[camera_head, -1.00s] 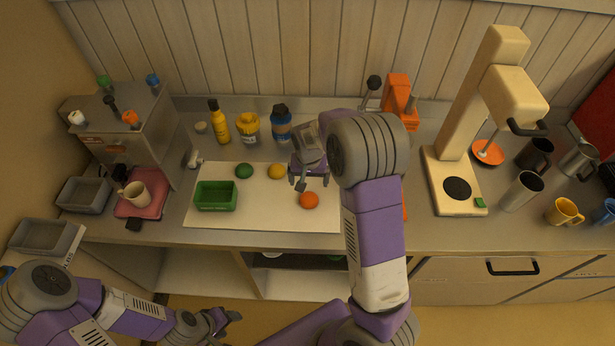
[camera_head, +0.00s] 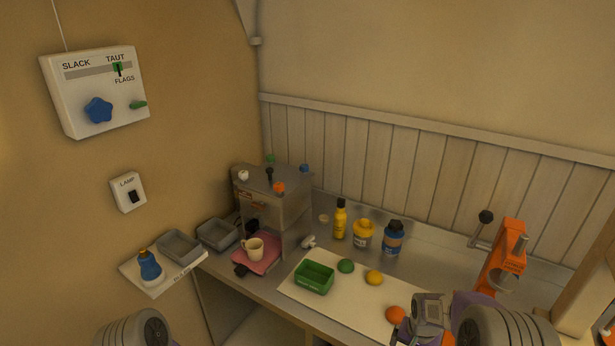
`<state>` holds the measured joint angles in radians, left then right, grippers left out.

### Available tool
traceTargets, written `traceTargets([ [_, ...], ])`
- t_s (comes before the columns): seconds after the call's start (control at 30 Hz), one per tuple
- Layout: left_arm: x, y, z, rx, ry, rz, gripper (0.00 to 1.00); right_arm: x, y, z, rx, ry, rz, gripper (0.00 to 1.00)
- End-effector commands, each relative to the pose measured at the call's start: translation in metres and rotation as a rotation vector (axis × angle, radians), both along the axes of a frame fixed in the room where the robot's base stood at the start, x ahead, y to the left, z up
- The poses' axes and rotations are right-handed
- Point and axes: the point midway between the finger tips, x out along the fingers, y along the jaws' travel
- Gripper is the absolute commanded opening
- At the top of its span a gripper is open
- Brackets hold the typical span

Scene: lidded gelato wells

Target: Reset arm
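My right arm shows at the bottom right, with its grey and purple wrist and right gripper (camera_head: 412,326) just right of the orange fruit (camera_head: 396,315). The fingers are small and partly cut off by the bottom edge, so I cannot tell open from shut. No object shows in it. Of my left arm only a grey rounded joint shows at the bottom left; the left gripper is out of view.
A pale board (camera_head: 335,306) bears a green bin (camera_head: 314,278), a lime (camera_head: 346,266) and a lemon (camera_head: 374,278). Bottles and a yellow tub (camera_head: 362,234) stand behind. An orange press (camera_head: 505,256) stands right. A lidded steel box (camera_head: 275,205), cup (camera_head: 253,249) and wall panel (camera_head: 97,90) are left.

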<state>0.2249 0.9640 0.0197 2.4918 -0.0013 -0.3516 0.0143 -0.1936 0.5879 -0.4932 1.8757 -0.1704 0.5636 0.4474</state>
Motion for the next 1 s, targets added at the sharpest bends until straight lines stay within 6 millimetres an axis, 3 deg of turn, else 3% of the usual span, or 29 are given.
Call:
traceTargets([
  [0.03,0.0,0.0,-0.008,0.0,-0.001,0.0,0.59,-0.005,0.005,-0.02,0.011,0.008,0.016,0.94],
  [0.23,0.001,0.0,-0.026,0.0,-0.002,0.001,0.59,-0.027,0.032,-0.082,0.063,0.02,0.088,0.94],
  [0.37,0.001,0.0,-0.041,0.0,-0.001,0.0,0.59,-0.051,0.057,-0.132,0.114,0.03,0.142,0.94],
  [0.47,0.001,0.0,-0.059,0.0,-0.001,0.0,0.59,-0.082,0.083,-0.181,0.171,0.038,0.191,0.94],
  [0.6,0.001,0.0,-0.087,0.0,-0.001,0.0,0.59,-0.138,0.129,-0.243,0.267,0.039,0.257,0.94],
  [0.7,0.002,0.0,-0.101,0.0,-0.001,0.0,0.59,-0.17,0.155,-0.267,0.322,0.028,0.289,0.94],
  [0.8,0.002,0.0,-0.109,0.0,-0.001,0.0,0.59,-0.19,0.171,-0.276,0.354,0.015,0.306,0.94],
  [1.0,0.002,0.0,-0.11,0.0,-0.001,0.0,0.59,-0.199,0.179,-0.277,0.37,0.003,0.317,0.94],
])
